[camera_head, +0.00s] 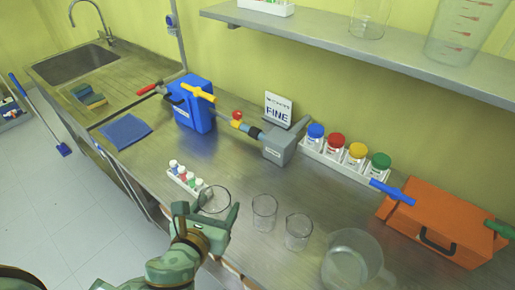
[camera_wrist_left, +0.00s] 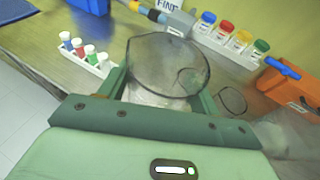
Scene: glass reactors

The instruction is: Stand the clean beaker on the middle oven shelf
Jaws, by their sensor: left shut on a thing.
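My left gripper (camera_head: 212,212) is shut on a clear glass beaker (camera_head: 214,197) over the front part of the steel bench. In the left wrist view the beaker (camera_wrist_left: 168,65) is between the fingers, with its round rim facing the camera. I cannot tell whether its base touches the bench. Two more clear beakers, one nearer (camera_head: 264,212) and one further right (camera_head: 297,232), stand on the bench to the right of the gripper. No oven or oven shelf can be made out. My right gripper is not in view.
A rack of small capped vials (camera_head: 187,180) sits close to the gripper's left. A large glass jug (camera_head: 352,262) and an orange box (camera_head: 440,222) stand to the right. Behind are a blue box (camera_head: 193,108) and colour-capped jars (camera_head: 335,145). A wall shelf (camera_head: 370,55) overhangs the back.

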